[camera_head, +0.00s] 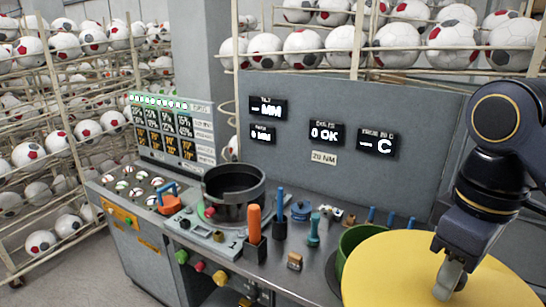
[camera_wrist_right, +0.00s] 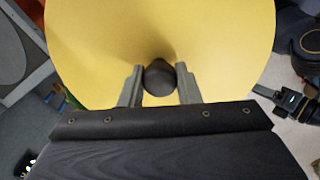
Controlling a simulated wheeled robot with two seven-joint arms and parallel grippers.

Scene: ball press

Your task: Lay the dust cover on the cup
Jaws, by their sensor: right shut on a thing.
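The dust cover (camera_head: 420,262) is a wide yellow disc at the lower right of the head view. My right gripper (camera_head: 449,280) is shut on its small knob, and the disc hangs level over the console's right end. In the wrist view the dark knob (camera_wrist_right: 159,78) sits between my right gripper's fingers (camera_wrist_right: 160,82). A dark, open-topped round cup (camera_head: 234,190) stands mid-console, left of the cover and apart from it. A green round container (camera_head: 352,240) is partly hidden behind the cover; I cannot tell which is meant. A dark part, possibly my left gripper (camera_wrist_right: 270,95), shows in the wrist view.
An orange-handled tool (camera_head: 254,220), blue pegs (camera_head: 281,202) and small blocks stand between the dark cup and the cover. A grey panel with displays (camera_head: 325,133) rises behind the console. Racks of balls (camera_head: 60,130) stand at the left and back.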

